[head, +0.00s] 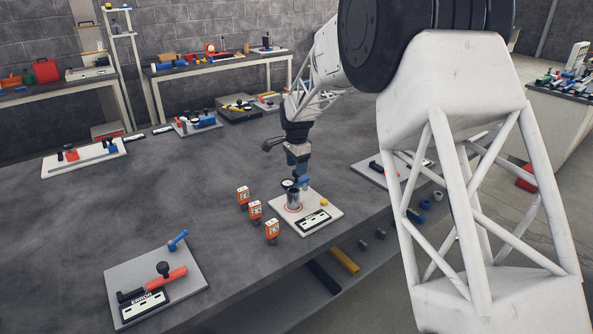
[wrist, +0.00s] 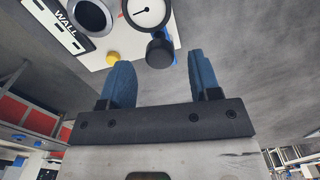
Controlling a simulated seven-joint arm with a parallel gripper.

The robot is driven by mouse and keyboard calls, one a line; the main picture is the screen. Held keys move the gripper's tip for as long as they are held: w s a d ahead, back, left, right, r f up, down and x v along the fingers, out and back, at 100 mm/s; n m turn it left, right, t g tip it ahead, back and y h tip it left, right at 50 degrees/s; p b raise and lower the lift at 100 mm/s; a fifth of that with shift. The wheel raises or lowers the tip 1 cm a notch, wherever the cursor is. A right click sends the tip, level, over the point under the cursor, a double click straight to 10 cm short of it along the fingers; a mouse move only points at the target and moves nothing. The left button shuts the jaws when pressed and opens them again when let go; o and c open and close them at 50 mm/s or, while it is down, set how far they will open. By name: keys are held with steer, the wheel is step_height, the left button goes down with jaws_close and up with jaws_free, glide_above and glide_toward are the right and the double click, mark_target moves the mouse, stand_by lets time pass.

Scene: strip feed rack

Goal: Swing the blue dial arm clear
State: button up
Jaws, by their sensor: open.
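The blue dial arm (head: 304,181) shows as a small blue piece by the round dial (head: 288,183) on a white board (head: 327,205). In the wrist view, a black knob (wrist: 160,52) with blue behind it (wrist: 173,35) sits beside the white dial face (wrist: 147,10). My gripper (head: 298,168) is above the board at the dial. In the wrist view, my gripper (wrist: 163,78) has its two blue fingers apart and empty, with the knob seen beyond the gap. Most of the arm's length is hidden; I cannot tell whether a finger touches it.
A grey metal cup (head: 294,199) stands on the board near the dial, with a yellow button (head: 324,203) and a label plate (head: 314,221). Another board (head: 156,284) lies at front left.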

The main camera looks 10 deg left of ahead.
mark_target(296, 182)
steer(key=shift+f, duration=1.05)
jaws_close()
